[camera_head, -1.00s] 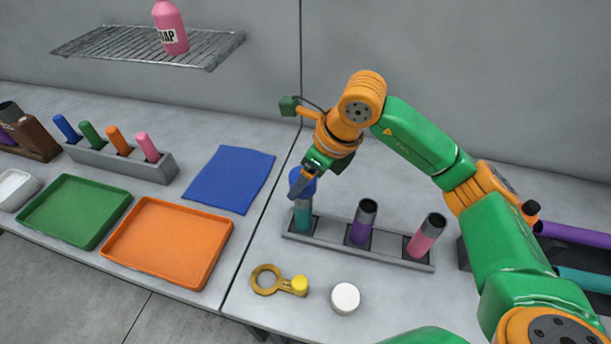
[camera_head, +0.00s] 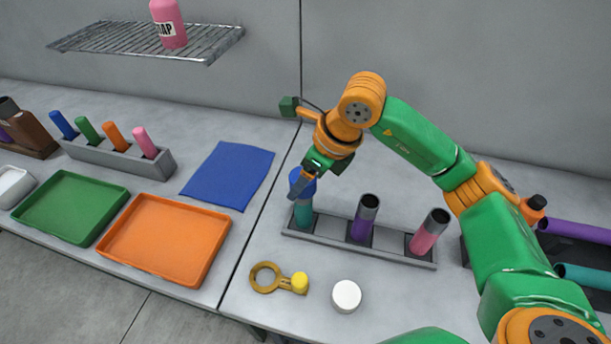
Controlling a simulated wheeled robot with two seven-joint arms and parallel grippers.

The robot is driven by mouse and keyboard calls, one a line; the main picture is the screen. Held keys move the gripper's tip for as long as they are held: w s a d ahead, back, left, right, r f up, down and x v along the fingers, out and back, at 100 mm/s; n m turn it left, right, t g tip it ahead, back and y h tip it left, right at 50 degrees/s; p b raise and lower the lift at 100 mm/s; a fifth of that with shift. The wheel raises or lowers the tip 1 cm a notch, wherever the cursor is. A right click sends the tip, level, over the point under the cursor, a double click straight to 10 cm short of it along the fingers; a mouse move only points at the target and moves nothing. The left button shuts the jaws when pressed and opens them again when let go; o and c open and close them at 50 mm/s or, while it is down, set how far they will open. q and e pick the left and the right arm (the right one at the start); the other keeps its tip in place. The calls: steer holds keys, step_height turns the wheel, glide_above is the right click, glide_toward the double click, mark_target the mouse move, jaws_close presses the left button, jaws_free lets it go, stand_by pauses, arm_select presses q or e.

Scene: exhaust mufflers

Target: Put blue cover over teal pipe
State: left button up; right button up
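The teal pipe (camera_head: 303,214) stands upright in the left slot of a grey rack (camera_head: 330,239). The blue cover (camera_head: 309,186) is at the top of the teal pipe, in line with it. My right gripper (camera_head: 303,186) reaches down from above, with its fingers at the blue cover and appearing shut on it. The fingers hide part of the cover and the pipe's top, so I cannot tell how far the cover sits over the pipe. My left gripper is not in view.
A purple pipe (camera_head: 362,224) and a pink pipe (camera_head: 426,237) stand in the same rack. A yellow ring-shaped piece (camera_head: 265,278) and a white round cap (camera_head: 346,296) lie in front. Green (camera_head: 62,205) and orange (camera_head: 160,240) trays and a blue mat (camera_head: 228,175) are at left.

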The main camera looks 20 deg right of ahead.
steer(key=shift+f+b, duration=1.3)
steer(key=shift+f, duration=0.1)
stand_by(0.4)
steer(key=o, duration=1.2)
steer(key=b+v, duration=0.1)
steer(key=v, duration=0.6)
